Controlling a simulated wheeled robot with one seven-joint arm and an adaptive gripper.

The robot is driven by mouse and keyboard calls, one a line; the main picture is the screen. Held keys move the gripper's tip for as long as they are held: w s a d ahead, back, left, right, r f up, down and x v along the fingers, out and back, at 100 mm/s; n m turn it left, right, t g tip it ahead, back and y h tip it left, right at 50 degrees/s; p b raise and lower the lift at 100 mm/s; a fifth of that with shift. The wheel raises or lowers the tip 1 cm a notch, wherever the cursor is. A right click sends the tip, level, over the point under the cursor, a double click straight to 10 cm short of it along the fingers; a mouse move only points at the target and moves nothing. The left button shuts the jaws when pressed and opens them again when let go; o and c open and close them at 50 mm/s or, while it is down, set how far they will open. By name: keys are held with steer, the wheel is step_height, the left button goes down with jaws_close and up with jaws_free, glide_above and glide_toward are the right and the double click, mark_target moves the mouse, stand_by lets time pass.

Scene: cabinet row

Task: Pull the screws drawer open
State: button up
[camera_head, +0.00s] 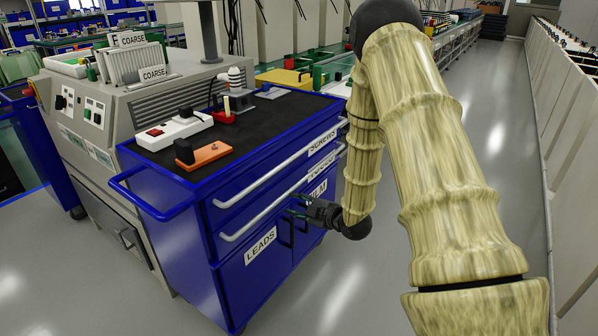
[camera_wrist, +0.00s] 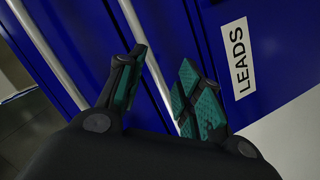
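The screws drawer (camera_head: 262,182) is the top drawer of the blue cabinet; its "SCREWS" label (camera_head: 322,142) is at the right end. It looks shut. Its long pale bar handle (camera_head: 270,172) runs across the front. My gripper (camera_head: 296,208) is open at the cabinet front, by the lower handle. In the wrist view its teal-padded fingers (camera_wrist: 160,92) show on either side of the lower bar (camera_wrist: 146,52); I cannot tell whether they reach around it. The upper bar (camera_wrist: 55,55) passes left of them.
Below are doors, one labelled "LEADS" (camera_head: 261,246). The cabinet top (camera_head: 245,122) carries an orange block (camera_head: 205,155) and a white device (camera_head: 175,132). A blue side rail (camera_head: 150,205) sticks out at left. The floor (camera_head: 345,290) in front is clear.

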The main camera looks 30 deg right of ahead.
steer(key=w+d+r+n+t+y+b, duration=0.2)
steer(key=d+r+n+t+b, duration=0.1)
steer(key=d+r+n+b, duration=0.3)
steer(key=n+t+y+b, duration=0.1)
steer(key=n+y+b, duration=0.2)
glide_toward(299, 152)
steer(key=x, duration=0.3)
steer(key=b+x, duration=0.1)
steer(key=x, duration=0.2)
steer(key=f+b+x, duration=0.1)
steer(key=x, duration=0.3)
jaws_close()
